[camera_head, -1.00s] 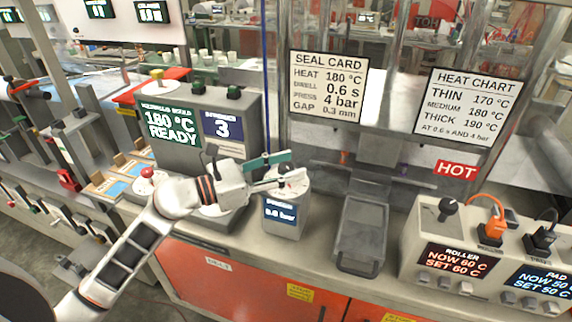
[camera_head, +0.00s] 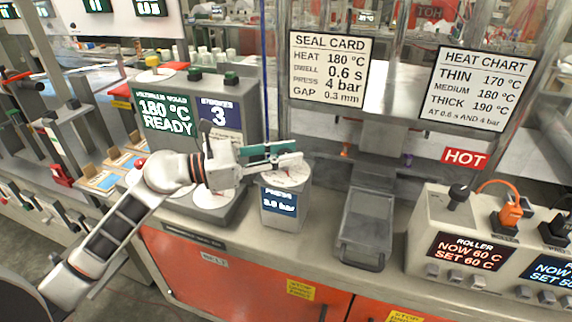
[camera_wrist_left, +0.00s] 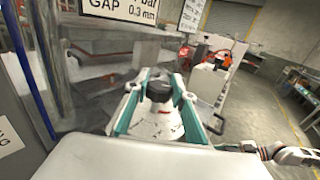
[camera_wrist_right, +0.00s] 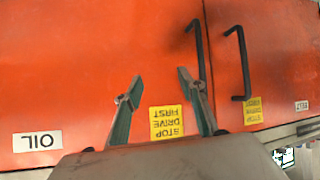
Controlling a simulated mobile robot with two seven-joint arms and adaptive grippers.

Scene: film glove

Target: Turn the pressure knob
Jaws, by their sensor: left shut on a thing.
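The pressure unit (camera_head: 283,220) is a grey post with a white dial top and a blue display (camera_head: 279,203) that seems to read about 3 bar; its first digit is small. My left gripper (camera_head: 287,156) is over its top, and its green fingers hide most of the knob in the head view. In the left wrist view the dark knob (camera_wrist_left: 160,91) sits between the fingers above the white dial (camera_wrist_left: 158,122), with the gripper shut on it. My right gripper (camera_wrist_right: 158,86) is open and empty in front of red cabinet doors, outside the head view.
The seal card (camera_head: 328,70) reads press 4 bar. The grey seal box (camera_head: 188,115) stands left of the unit, a metal tray (camera_head: 364,225) right of it, and the roller control box (camera_head: 462,240) farther right. A HOT label (camera_head: 465,159) hangs behind.

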